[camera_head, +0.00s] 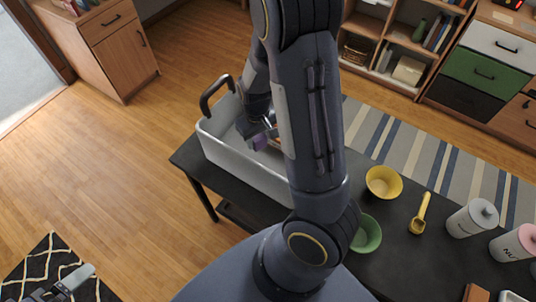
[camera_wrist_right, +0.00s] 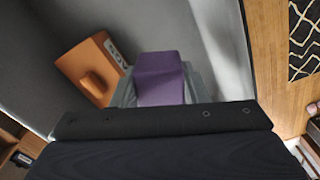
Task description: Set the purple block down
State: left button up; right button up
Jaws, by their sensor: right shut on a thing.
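The purple block (camera_head: 261,142) is between the fingers of my right gripper (camera_head: 257,128), over the inside of the white bin (camera_head: 233,149). In the right wrist view the purple block (camera_wrist_right: 160,78) fills the gap between grey fingertips, and the bin's grey walls surround it. I cannot tell whether the block touches the bin floor. My right arm hides much of the bin in the head view. My left gripper (camera_head: 68,283) shows partly at the lower left, away from the bin; its fingers are too unclear to judge.
An orange-brown object (camera_wrist_right: 90,68) lies in the bin beside the block. The bin stands on a dark table (camera_head: 398,221) with a yellow bowl (camera_head: 384,183), green bowl (camera_head: 368,234), yellow scoop (camera_head: 420,214), grey canister (camera_head: 472,221) and pink-lidded canister (camera_head: 516,243). Open floor lies left.

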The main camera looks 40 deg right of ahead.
notch_tip(320, 180, down, 11)
jog(key=shift+f, duration=0.1)
dwell(0.4)
jog(key=shift+f, duration=0.1)
jog(key=o, duration=1)
jog(key=shift+c, duration=0.2)
notch_tip(320, 180, up, 12)
jog(key=shift+r, duration=0.1)
